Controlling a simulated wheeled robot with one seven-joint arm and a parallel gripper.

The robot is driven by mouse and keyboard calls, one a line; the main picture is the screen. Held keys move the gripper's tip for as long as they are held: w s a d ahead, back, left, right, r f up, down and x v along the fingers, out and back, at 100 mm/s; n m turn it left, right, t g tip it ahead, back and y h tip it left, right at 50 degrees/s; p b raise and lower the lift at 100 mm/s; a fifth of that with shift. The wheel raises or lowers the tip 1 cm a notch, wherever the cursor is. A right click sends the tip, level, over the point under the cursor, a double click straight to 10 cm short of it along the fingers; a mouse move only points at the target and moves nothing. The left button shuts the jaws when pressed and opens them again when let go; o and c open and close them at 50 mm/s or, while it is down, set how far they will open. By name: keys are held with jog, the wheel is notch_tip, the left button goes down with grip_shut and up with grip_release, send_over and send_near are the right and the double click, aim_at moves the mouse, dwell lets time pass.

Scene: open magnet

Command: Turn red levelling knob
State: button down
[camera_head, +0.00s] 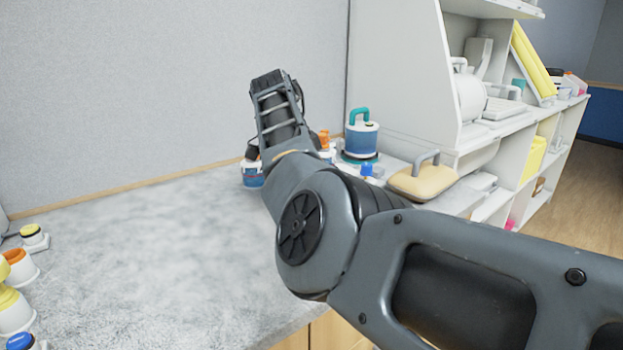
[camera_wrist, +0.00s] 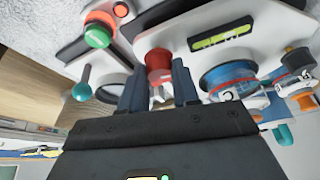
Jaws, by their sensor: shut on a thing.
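The red levelling knob (camera_wrist: 158,66) shows in the wrist view on a pale plate, at the top middle. The two dark fingers of my gripper (camera_wrist: 160,90) stand on either side of it and are shut on it. The fingers hide part of the knob's sides. A spirit level with a yellow-green vial (camera_wrist: 220,38) is set in the plate to the right of the knob. In the head view my arm hides the red knob and the fingertips.
In the wrist view, a green-topped red button (camera_wrist: 98,35) and teal-knobbed lever (camera_wrist: 82,90) are left; a blue ringed part (camera_wrist: 230,75) is close right. In the head view, a blue canister (camera_head: 361,138) and tan-topped block (camera_head: 424,182) stand near white shelving (camera_head: 400,75). The counter's left-middle (camera_head: 150,250) is clear.

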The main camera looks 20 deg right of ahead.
jog(key=shift+f+m+g+b, duration=0.1)
jog(key=shift+m+g+b, duration=0.65)
jog(key=shift+m, duration=0.95)
jog(key=c, duration=0.8)
grip_release()
jog(key=shift+w+r, duration=0.1)
jog(key=shift+r, duration=0.1)
